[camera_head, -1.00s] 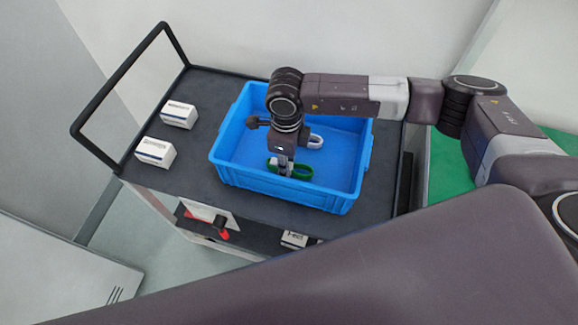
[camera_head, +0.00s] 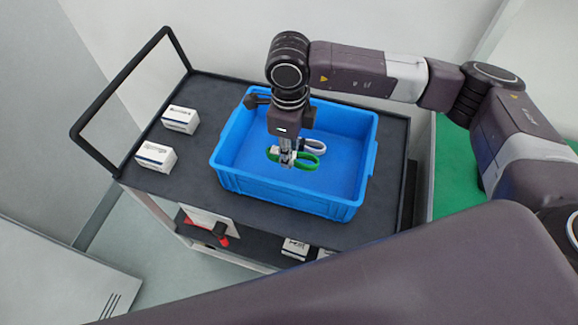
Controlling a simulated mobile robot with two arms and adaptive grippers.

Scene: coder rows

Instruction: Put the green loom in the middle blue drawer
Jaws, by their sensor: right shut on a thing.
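The green loom (camera_head: 306,164), a looped green bundle, is in my right gripper (camera_head: 287,163), which is shut on it. It is held over the blue bin (camera_head: 270,195), within the outline of its rim; its exact height above the bin floor is hard to tell. A white looped bundle (camera_head: 315,148) lies in the bin just behind the green one, partly hidden by it. My left gripper is not in view; no middle blue drawer shows apart from this bin.
The bin stands on a dark cart top (camera_head: 225,95) with a black handle frame (camera_head: 120,85). Two white boxes, one farther back (camera_head: 181,119) and one nearer (camera_head: 156,156), stand to its left. A lower shelf holds more small boxes (camera_head: 295,248). A large arm link of mine crosses the foreground.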

